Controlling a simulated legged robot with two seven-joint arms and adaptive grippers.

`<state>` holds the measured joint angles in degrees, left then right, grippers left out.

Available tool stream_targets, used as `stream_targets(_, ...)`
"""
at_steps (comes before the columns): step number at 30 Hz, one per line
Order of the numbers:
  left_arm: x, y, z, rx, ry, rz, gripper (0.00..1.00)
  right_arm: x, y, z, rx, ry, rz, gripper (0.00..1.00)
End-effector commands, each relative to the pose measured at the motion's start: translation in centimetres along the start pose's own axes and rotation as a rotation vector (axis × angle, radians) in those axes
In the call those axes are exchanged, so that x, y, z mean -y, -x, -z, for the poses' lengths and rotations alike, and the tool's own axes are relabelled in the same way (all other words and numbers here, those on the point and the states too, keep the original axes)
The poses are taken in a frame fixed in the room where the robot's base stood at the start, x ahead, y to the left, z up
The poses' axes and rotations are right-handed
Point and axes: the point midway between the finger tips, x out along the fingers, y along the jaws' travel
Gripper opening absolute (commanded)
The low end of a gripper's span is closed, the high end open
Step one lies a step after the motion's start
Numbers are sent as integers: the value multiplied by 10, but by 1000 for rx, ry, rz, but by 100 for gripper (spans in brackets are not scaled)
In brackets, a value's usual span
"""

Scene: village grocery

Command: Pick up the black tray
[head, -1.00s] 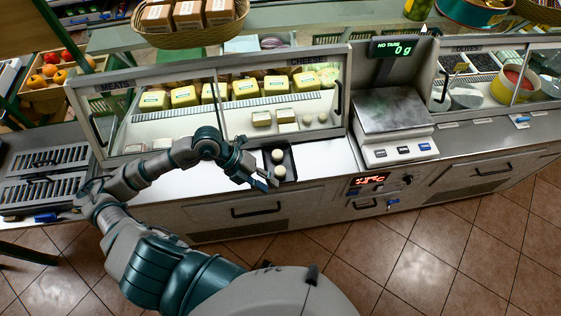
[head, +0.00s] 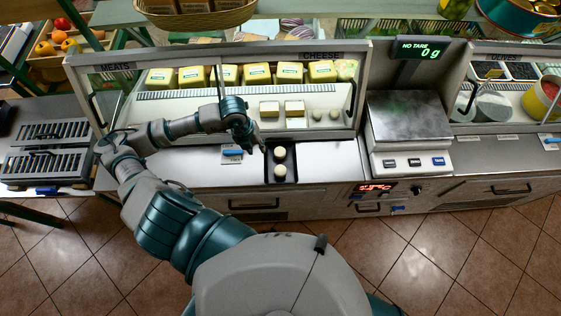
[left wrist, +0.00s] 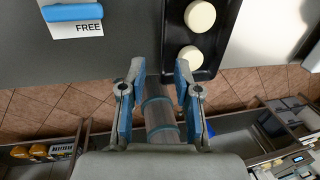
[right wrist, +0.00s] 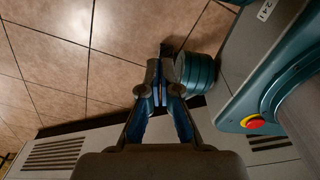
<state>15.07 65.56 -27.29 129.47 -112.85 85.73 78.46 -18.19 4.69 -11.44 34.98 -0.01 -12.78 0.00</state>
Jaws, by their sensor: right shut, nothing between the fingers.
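The black tray (head: 293,165) lies on the steel counter below the cheese display. It holds two round white cheeses (head: 279,169), one behind the other. My left gripper (head: 258,141) hangs near the back left of the tray in the head view, apart from the cheeses. In the left wrist view, the black tray (left wrist: 223,40) is at the upper right. The left gripper (left wrist: 160,68) is open and empty there. Its right finger is close to the tray's near edge; I cannot tell whether they touch. My right gripper (right wrist: 160,90) is shut and empty above the tiled floor.
A blue-and-white FREE tag (head: 232,153) lies left of the tray. The scale (head: 410,130) stands to its right. The glass cheese case (head: 240,95) rises just behind. Slotted metal trays (head: 45,150) are at far left. The counter between tag and tray is bare.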

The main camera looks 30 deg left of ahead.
Motion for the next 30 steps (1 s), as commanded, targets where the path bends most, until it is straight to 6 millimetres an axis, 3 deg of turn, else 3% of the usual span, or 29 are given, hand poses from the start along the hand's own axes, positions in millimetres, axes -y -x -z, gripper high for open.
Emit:
stream_targets(4,0,-27,0,-2,1,0,32,0,2,6,-8,0,1,0)
stream_targets(12,1,-50,-1,-1,2,0,32,-1,6,35,-51,-2,-1,0)
stream_targets(19,3,-85,-5,-1,1,1,32,1,11,25,-36,-2,1,0)
stream_targets(28,2,-92,-5,1,-1,0,32,0,11,18,-26,-1,0,0)
stream_targets(30,2,-92,-5,1,-1,0,17,-1,11,18,-26,0,-1,0)
